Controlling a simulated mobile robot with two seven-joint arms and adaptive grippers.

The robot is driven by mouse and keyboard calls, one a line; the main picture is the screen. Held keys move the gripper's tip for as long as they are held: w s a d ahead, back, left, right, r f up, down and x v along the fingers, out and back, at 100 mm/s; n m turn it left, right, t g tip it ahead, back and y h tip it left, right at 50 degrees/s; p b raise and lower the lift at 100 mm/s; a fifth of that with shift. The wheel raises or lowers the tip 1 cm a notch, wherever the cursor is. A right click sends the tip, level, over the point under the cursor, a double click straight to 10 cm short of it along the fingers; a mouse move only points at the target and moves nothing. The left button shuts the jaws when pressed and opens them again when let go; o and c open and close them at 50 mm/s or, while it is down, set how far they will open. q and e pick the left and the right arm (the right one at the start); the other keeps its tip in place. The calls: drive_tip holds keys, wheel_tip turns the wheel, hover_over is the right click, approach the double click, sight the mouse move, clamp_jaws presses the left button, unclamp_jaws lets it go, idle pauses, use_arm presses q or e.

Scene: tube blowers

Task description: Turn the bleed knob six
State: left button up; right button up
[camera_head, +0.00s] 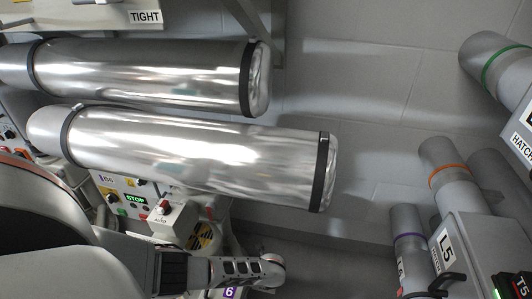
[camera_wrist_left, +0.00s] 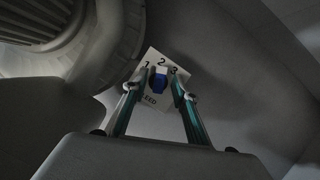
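The blue bleed knob (camera_wrist_left: 159,83) sits on a white plate (camera_wrist_left: 153,103) marked 1, 2 and 3 in the left wrist view. Part of its lettering is covered, with "EED" readable. The knob's upper end lies just below the 2. My left gripper (camera_wrist_left: 159,77) is open, with one finger on each side of the knob. Small gaps seem to show between the fingers and the knob; contact is hard to tell. The knob is not visible in the head view. A purple label with a 6 (camera_head: 230,293) shows there at the bottom edge. My right gripper is not in view.
Two large silver tubes (camera_head: 190,152) extend across the upper left of the head view. Below them is a control panel (camera_head: 125,189) with a lit STOP sign. A box marked L5 (camera_head: 477,250) stands at right. A ridged round part (camera_wrist_left: 85,45) lies close to my left gripper.

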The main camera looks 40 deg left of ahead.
use_arm(q)
drive_tip(key=shift+r, duration=0.15)
drive_tip(key=v, duration=1.1)
drive_tip(key=shift+s+r, duration=0.2)
drive_tip(key=shift+r, duration=0.1)
drive_tip(key=shift+d, duration=0.15)
idle(0.3)
